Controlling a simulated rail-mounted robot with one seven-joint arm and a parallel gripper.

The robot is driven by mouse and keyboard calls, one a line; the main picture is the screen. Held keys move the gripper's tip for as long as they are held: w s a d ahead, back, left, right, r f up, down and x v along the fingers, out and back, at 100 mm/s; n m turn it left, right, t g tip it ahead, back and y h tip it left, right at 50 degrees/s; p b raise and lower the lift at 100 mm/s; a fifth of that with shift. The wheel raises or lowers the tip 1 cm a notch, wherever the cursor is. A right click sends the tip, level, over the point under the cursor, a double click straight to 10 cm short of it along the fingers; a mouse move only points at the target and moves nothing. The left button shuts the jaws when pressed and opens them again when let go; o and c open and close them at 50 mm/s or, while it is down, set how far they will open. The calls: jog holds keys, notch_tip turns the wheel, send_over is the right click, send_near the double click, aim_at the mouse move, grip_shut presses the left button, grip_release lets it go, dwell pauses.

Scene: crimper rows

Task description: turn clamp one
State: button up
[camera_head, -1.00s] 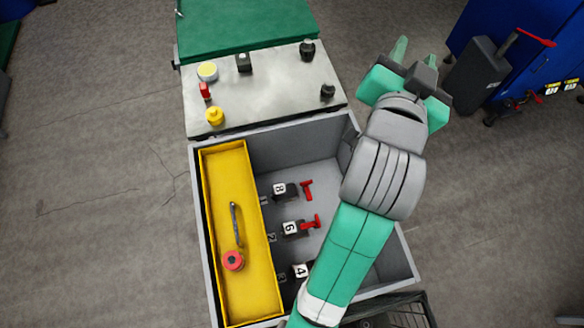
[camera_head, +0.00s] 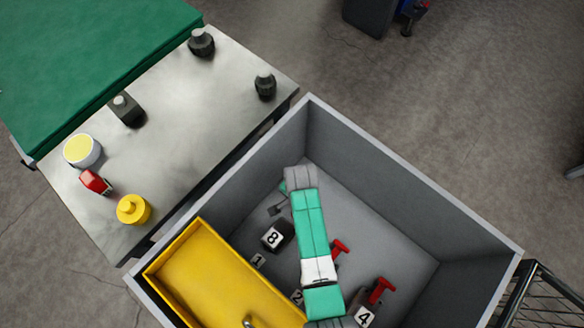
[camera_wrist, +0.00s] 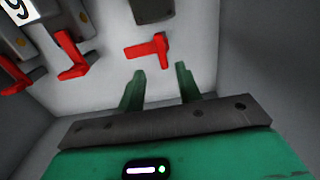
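In the wrist view, a red T-shaped handle (camera_wrist: 148,48) on a dark clamp body (camera_wrist: 150,10) lies just beyond my gripper (camera_wrist: 160,82). The handle appears to be that of the "8" clamp. My gripper is open and empty, its two green fingers apart, and the handle is in front of the tips without visible contact. In the head view, my gripper is mostly hidden behind my arm.
A yellow tray (camera_head: 205,275) fills the bin's left side. Grey bin walls (camera_head: 420,190) rise around the clamps. Knobs and buttons stand on the metal table (camera_head: 170,160).

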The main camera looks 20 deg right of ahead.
notch_tip(320, 180, down, 7)
jog(key=b, duration=0.3)
jog(key=shift+w+r, duration=0.1)
grip_shut()
